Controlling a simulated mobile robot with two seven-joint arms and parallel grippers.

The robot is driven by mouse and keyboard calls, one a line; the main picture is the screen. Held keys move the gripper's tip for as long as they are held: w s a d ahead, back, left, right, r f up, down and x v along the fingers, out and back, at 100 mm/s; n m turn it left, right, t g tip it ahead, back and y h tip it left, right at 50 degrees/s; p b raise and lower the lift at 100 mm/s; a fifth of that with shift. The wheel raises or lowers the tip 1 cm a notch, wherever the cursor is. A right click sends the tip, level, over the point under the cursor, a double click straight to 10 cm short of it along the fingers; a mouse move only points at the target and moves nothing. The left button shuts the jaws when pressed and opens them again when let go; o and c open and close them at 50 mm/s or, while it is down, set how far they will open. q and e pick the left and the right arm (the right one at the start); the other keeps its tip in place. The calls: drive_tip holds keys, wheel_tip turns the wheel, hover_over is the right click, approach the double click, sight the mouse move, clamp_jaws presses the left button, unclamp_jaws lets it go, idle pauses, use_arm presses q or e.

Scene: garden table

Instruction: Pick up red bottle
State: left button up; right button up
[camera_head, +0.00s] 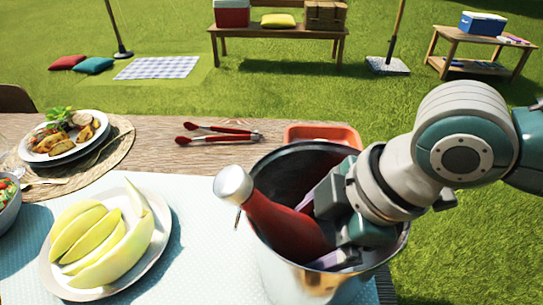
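The red bottle (283,224) with a silver cap leans in a shiny metal bucket (290,277), its neck and cap sticking out over the left rim. My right gripper (322,230) reaches into the bucket from the right. Its fingers are spread to either side of the bottle's body, one above it and one below it in the picture. Whether they press on the bottle cannot be made out. The bottle's lower end is hidden by the gripper and the bucket. My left gripper is not in view.
A plate of melon slices (158,240) lies left of the bucket on a pale cloth. Red tongs (220,134) and a red-orange tray (322,132) lie behind it. A food plate (67,156) is at the far left. Grass lies beyond the table's right edge.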

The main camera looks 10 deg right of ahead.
clamp_jaws()
drive_tip(key=shift+r, duration=0.15)
idle(0.6)
